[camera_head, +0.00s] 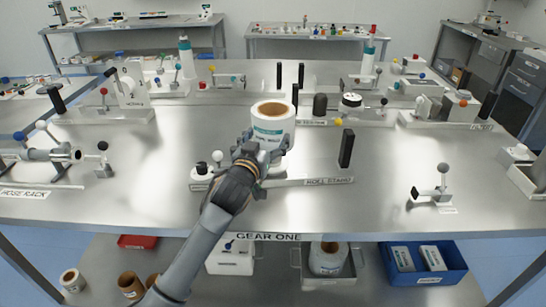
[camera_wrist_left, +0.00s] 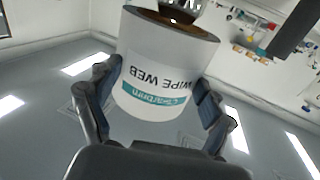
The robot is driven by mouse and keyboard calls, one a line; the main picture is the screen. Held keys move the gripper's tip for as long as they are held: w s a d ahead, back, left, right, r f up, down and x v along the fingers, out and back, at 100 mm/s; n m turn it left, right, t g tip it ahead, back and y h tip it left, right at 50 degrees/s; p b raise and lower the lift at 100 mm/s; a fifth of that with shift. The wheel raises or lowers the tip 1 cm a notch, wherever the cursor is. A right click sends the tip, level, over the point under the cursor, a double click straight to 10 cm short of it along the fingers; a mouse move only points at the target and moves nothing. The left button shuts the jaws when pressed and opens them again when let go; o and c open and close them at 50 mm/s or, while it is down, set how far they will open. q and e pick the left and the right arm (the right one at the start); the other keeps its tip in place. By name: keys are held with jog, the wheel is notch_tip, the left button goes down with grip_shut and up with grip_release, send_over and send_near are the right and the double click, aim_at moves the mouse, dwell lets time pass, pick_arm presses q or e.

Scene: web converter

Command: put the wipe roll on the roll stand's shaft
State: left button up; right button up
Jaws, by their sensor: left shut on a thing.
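The wipe roll (camera_head: 272,122) is a white cylinder with a teal label and a brown core. It is upright in the head view, above the roll stand (camera_head: 315,182). My left gripper (camera_head: 264,148) is shut around its side. In the left wrist view the wipe roll (camera_wrist_left: 160,65) sits between both fingers, its printing upside down. The stand's labelled base carries a black upright post (camera_head: 346,148) to the right of the roll. The gripper and roll hide part of the stand, and I cannot make out its shaft. My right gripper is out of view.
A white knob (camera_head: 218,157) stands left of the roll, close to my gripper. Behind it are a dark cylinder (camera_head: 320,105) and a black-topped round part (camera_head: 350,101). A small lever fixture (camera_head: 433,190) stands at the right. The front table surface (camera_head: 370,215) is mostly clear.

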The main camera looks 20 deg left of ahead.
pick_arm(q)
notch_tip(320, 180, down, 2)
jog(key=shift+a+f, duration=0.1)
notch_tip(320, 180, down, 3)
jog(key=shift+f, duration=0.5)
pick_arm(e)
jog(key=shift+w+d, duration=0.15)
pick_arm(q)
jog(key=shift+f, duration=0.15)
jog(key=o, duration=1.6)
jog(key=shift+c, duration=0.2)
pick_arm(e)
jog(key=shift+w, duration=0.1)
